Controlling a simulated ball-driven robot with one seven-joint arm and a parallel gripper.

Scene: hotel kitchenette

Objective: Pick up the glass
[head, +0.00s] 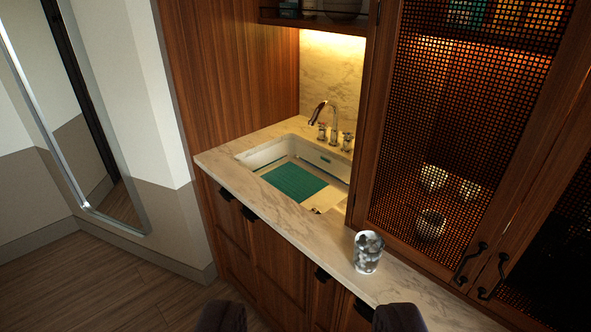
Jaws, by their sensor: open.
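The glass (368,252) is a clear tumbler with a mottled grey and white look. It stands upright on the marble counter (290,222), near the front edge and right of the sink. My gripper (312,318) shows as two dark fingertips at the bottom edge of the head view, wide apart with nothing between them. The glass is beyond the fingertips and nearer the right one, with a gap between. The rest of my gripper is out of the picture.
A sink (335,170) with a green mat (293,183) and a chrome faucet (333,122) lies behind and left of the glass. A mesh-door cabinet (440,150) rises close behind and right of it. Wooden drawers (285,265) with dark handles are below. Open floor (110,285) is at left.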

